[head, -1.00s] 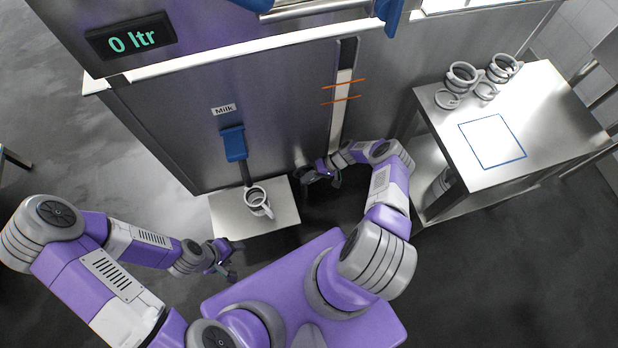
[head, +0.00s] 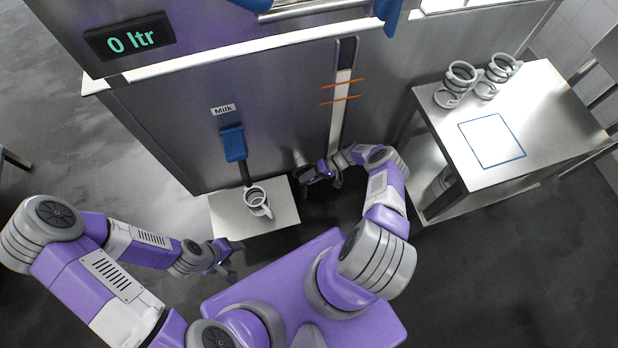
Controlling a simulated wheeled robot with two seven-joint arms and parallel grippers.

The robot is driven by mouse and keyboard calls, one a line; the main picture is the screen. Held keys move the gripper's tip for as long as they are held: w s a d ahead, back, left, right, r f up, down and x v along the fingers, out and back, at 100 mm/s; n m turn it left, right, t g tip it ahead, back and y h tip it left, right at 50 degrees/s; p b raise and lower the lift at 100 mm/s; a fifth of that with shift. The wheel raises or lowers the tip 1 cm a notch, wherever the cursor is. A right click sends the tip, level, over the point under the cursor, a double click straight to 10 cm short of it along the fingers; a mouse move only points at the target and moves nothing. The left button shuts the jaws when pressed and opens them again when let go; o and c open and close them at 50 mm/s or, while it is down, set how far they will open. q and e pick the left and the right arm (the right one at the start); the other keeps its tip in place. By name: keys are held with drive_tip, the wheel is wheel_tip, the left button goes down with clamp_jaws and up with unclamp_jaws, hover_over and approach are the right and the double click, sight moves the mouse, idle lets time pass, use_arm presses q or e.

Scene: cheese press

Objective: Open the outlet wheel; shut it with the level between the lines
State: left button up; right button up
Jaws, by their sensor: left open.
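The level gauge (head: 340,120) is an upright strip on the steel tank's front. Its white column tops out a little above the upper of two orange lines (head: 342,84); the lower line (head: 341,99) is below that. My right gripper (head: 322,177) is low at the tank front, just below the gauge. Its fingers are dark and small, and I cannot tell whether they hold anything. I cannot make out the outlet wheel clearly there. My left gripper (head: 226,260) is open and empty, in front of the small steel shelf.
A grey mug-like vessel (head: 255,196) stands on the shelf (head: 229,221) under a blue tap (head: 233,143) labelled Milk. The display (head: 130,38) reads 0 ltr.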

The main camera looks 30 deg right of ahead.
drive_tip(key=v, duration=0.7)
drive_tip(key=shift+d+r+p, duration=0.15)
drive_tip(key=shift+d+p, duration=0.05)
drive_tip(key=shift+p, duration=0.25)
drive_tip(key=shift+s, duration=0.1)
